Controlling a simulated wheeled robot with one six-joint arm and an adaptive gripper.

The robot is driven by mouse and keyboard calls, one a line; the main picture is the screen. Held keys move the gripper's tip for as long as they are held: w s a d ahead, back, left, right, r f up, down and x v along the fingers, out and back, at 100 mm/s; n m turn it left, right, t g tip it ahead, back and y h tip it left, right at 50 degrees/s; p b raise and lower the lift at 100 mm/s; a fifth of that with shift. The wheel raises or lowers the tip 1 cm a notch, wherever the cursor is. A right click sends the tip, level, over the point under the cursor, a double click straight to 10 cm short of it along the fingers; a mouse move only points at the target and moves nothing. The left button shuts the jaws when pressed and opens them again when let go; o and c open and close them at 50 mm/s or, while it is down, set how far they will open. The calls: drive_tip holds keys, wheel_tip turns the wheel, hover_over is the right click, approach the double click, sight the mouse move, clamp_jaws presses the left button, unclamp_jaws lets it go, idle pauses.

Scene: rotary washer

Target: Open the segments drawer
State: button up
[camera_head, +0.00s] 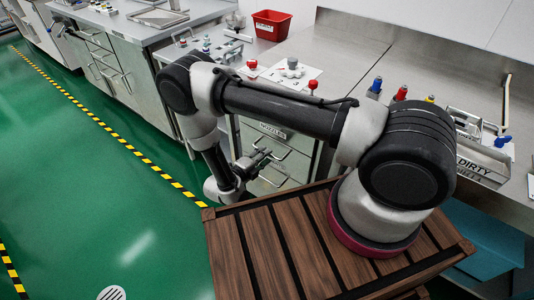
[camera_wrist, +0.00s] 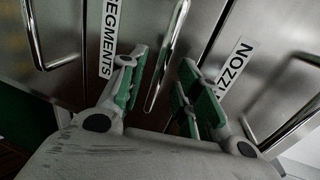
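The segments drawer (camera_wrist: 135,18) has a metal front with a white label reading "EGMENTS", its first letter cut off, in the wrist view. A long metal bar handle (camera_wrist: 169,50) stands out just right of that label, on what looks like the same front. My gripper (camera_wrist: 158,88) is open, one green-padded finger on each side of this handle's near end. I cannot tell whether the fingers touch it. In the head view my gripper (camera_head: 262,158) is low in front of the drawer cabinet (camera_head: 290,142), which my arm partly hides. The drawer looks shut.
In the head view, a steel counter (camera_head: 345,55) holds a red bin (camera_head: 271,25). Green floor (camera_head: 100,170) is clear at left.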

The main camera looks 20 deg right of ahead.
drive_tip(key=shift+x, duration=1.45)
clamp_jaws()
drive_tip(key=f+v, duration=0.3)
drive_tip(key=v, duration=1.3)
drive_tip(key=s+a+f+v, duration=0.1)
drive_tip(key=f+v, duration=0.2)
drive_tip(key=v, duration=1.3)
drive_tip(key=shift+f, duration=0.35)
drive_tip(key=shift+w+a, duration=0.1)
unclamp_jaws()
